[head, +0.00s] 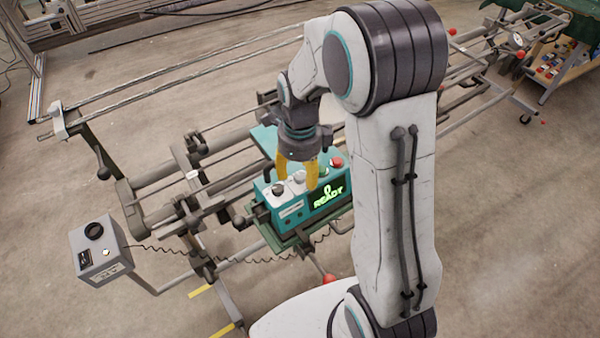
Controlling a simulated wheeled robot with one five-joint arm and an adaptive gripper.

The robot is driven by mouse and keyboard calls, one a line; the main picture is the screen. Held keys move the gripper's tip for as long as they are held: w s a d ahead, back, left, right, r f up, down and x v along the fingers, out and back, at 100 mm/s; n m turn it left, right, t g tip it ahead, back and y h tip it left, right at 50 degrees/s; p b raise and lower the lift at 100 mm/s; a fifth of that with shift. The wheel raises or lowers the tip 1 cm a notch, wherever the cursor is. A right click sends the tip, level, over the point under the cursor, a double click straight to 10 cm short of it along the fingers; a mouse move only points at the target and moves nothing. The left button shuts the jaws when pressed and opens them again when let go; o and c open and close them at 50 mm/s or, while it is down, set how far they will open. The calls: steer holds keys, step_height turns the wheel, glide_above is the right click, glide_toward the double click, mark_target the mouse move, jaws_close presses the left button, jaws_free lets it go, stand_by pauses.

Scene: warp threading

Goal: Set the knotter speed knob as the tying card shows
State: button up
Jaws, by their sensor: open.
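The teal knotter box (290,213) sits on the frame in the middle of the head view. Its dark display (328,198) shows green "0" and "READY". On its top are a black knob (279,188), a pale grey knob (299,177) and a red button (337,162). I cannot read which knob is for speed. My gripper (297,183) points down over the box with its yellow fingers open. The pale knob shows between the fingers; I cannot tell whether they touch it. I cannot make out a tying card.
A grey box (101,262) with a black dial stands at the left, with a coiled cable running toward the knotter. Long metal rails (190,70) run across the frame. A cart (556,66) with coloured items stands at the upper right. Concrete floor is clear in front.

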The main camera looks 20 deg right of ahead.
steer(key=shift+f, duration=0.5)
jaws_close()
stand_by(0.3)
